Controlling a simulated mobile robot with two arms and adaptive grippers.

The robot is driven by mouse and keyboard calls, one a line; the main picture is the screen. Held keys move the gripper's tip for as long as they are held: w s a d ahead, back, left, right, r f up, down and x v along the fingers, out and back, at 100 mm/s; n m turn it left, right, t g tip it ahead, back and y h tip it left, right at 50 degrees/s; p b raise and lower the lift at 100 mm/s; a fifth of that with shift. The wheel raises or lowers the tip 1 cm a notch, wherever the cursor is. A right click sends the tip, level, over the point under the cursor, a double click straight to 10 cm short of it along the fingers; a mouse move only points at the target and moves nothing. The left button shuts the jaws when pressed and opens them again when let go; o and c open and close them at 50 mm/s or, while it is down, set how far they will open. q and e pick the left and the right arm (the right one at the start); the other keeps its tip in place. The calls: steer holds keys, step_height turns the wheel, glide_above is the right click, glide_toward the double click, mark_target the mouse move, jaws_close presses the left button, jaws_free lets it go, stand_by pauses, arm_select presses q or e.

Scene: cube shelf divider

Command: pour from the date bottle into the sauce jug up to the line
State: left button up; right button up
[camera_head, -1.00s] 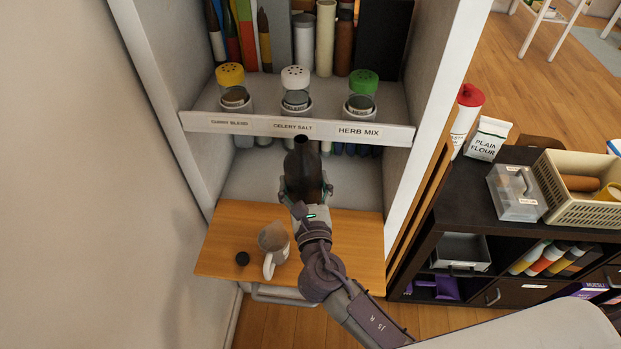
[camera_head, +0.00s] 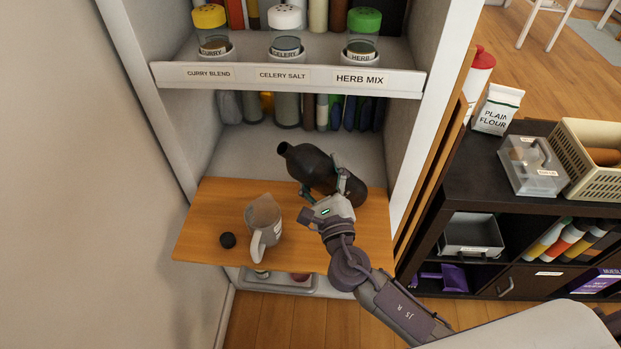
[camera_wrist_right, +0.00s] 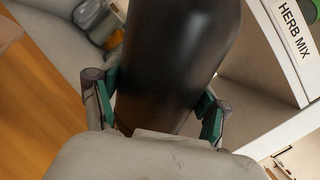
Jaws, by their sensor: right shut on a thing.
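The dark date bottle (camera_head: 318,168) is held tilted above the wooden board, its open neck (camera_head: 284,148) pointing up and to the left. My right gripper (camera_head: 338,190) is shut around its body; the right wrist view shows both fingers (camera_wrist_right: 158,105) on either side of the dark bottle (camera_wrist_right: 175,60). The sauce jug (camera_head: 262,224), grey with a handle toward me, stands upright on the board, left of and nearer than the bottle. The bottle's mouth is not over the jug. The jug's line and contents cannot be made out. My left gripper is not in view.
A small black cap (camera_head: 227,240) lies on the wooden board (camera_head: 205,215) left of the jug. Above is a shelf (camera_head: 300,80) with labelled shakers. The cabinet's side walls bound the space. A dark unit (camera_head: 455,185) with boxes stands at right.

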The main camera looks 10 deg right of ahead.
steer(key=f+n+b, duration=0.2)
steer(key=d+f+n+y+b, duration=0.1)
steer(key=n+b, duration=0.1)
steer(key=shift+w+d+f+n+t, duration=0.15)
steer(key=shift+f+n+t, duration=0.25)
steer(key=shift+d+f+n+y+b, duration=0.1)
steer(key=shift+f+n+y+b, duration=0.25)
steer(key=shift+n, duration=0.55)
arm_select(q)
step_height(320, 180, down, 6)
arm_select(e)
steer(key=shift+f+n+y, duration=0.65)
steer(key=shift+n, duration=0.45)
steer(key=r+n+p, duration=0.2)
steer(key=r+p, duration=0.1)
steer(key=shift+a+y, duration=0.2)
steer(key=shift+y, duration=0.1)
steer(key=shift+a+r+n+p, duration=0.15)
steer(key=shift+r+n+p, duration=0.05)
steer(key=shift+n+p, duration=0.35)
steer(key=shift+f+b, duration=0.15)
steer(key=shift+b, duration=0.2)
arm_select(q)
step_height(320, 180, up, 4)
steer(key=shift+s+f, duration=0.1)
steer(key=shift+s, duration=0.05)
